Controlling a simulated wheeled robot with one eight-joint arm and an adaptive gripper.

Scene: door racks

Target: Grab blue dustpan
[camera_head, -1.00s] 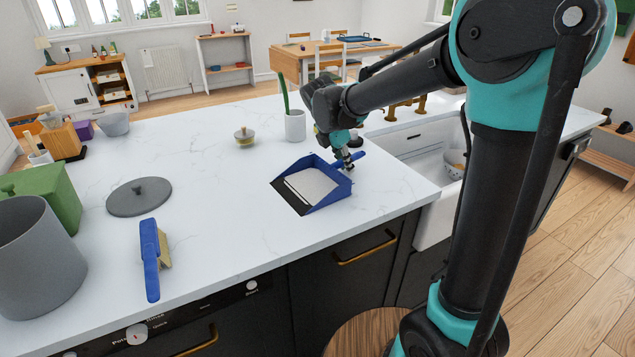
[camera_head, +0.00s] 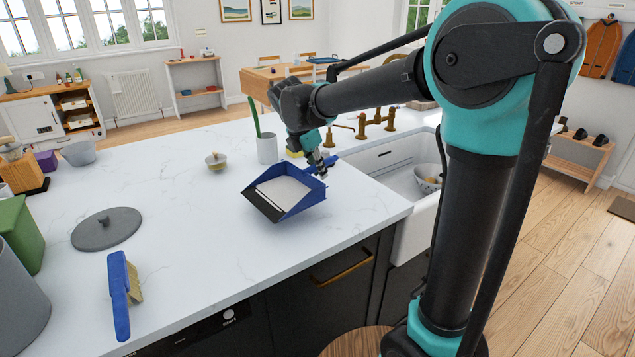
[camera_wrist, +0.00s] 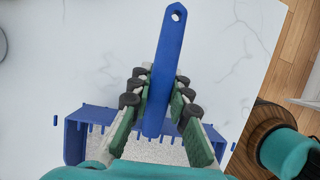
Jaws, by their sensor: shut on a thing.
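The blue dustpan (camera_head: 303,203) has a pale inner floor and a dark front lip. In the head view it hangs slightly tilted just above the white counter, its lip toward the lower left. My gripper (camera_head: 324,168) is at its handle at the back right. In the wrist view my gripper (camera_wrist: 158,104) is shut on the blue handle (camera_wrist: 170,45), with fingers on both sides. The handle's holed end sticks out beyond the fingers. The pan body (camera_wrist: 90,125) lies behind the fingers, which hide part of it.
A blue brush (camera_head: 121,295) lies at the counter's front left. A grey lid (camera_head: 106,229), a small lidded pot (camera_head: 216,161) and a white cup with a green stem (camera_head: 267,148) stand around. The sink (camera_head: 400,170) is to the right. The counter's middle is clear.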

